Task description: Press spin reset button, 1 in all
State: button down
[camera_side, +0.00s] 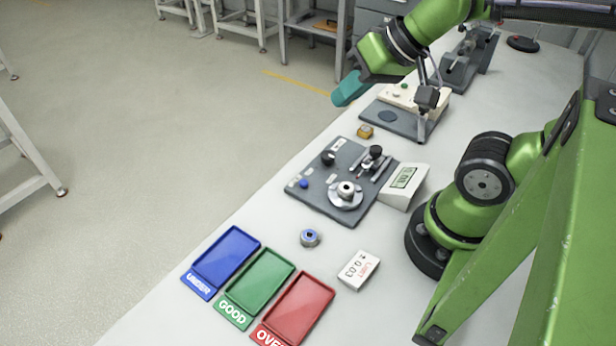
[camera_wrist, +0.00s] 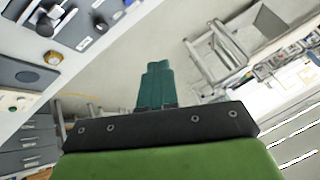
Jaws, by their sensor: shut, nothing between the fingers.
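My gripper (camera_side: 341,97) has teal fingers, shut and empty, held in the air left of the cream-topped station (camera_side: 400,95). In the wrist view the shut fingers (camera_wrist: 157,66) point over the floor, touching nothing. A blue button (camera_side: 304,184) sits on the dark gauge plate (camera_side: 325,203), well below and left of my gripper in the side view. Small green and red spots, perhaps buttons, show on the cream station; its edge also shows in the wrist view (camera_wrist: 14,102). No label reading spin reset is legible, so I cannot tell which button it names.
A brass-coloured block (camera_side: 365,131) lies between the two stations. A display (camera_side: 404,180) stands beside the gauge plate.

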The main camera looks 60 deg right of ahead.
jog(key=m+g+y, duration=0.4)
jog(key=m+y, duration=0.3)
jog(key=m, duration=0.2)
send_over(308, 181)
notch_tip(308, 181, down, 12)
jog(key=shift+r, duration=0.15)
jog(key=shift+f, duration=4.4)
jog(key=shift+f, duration=0.45)
